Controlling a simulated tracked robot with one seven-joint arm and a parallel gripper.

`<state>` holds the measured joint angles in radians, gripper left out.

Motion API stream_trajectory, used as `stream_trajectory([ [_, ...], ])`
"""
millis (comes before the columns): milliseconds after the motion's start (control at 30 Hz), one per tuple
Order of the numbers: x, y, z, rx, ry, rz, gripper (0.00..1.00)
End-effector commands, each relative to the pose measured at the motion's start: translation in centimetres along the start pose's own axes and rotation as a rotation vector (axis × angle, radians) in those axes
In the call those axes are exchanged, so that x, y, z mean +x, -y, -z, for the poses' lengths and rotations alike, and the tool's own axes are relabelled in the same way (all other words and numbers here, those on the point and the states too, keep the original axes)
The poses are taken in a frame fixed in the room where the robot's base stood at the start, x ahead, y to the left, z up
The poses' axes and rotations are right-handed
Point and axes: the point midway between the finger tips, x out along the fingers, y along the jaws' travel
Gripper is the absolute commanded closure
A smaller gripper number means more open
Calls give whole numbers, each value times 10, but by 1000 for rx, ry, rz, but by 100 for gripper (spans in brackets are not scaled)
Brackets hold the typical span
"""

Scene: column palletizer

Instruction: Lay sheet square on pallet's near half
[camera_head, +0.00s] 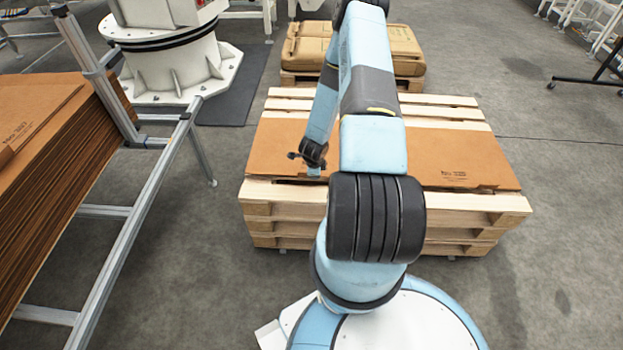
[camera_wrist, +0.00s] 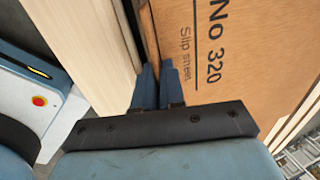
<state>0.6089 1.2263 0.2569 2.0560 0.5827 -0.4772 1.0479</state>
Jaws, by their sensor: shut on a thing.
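The brown slip sheet (camera_head: 450,158) lies flat on the wooden pallet stack (camera_head: 490,203), over its near part. Its printed label faces up near the right end. A bare near board shows in front of the sheet, and bare slats show behind it. My arm hides the sheet's middle. My gripper (camera_head: 313,172) is at the sheet's near edge, left of the middle. In the wrist view its blue fingers (camera_wrist: 158,72) are shut on the edge of the sheet (camera_wrist: 230,45). A pale pallet board (camera_wrist: 85,35) runs alongside, across a narrow dark gap.
A tall stack of brown sheets (camera_head: 40,130) stands on a metal-framed rack (camera_head: 135,235) at the left. A pallet of brown sacks (camera_head: 400,50) is behind. A white machine base (camera_head: 175,62) stands at the back left.

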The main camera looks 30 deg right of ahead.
Motion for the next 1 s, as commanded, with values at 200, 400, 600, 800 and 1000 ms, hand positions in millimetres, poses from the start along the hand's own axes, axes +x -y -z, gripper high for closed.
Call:
stream_trajectory([
  [200,19,-5,0,-1,1,0,100],
  [400,19,-5,0,-1,0,0,89],
  [600,19,-5,0,-1,0,0,70],
  [800,18,-6,0,-1,0,0,65],
  [1000,14,-5,0,-1,0,0,65],
])
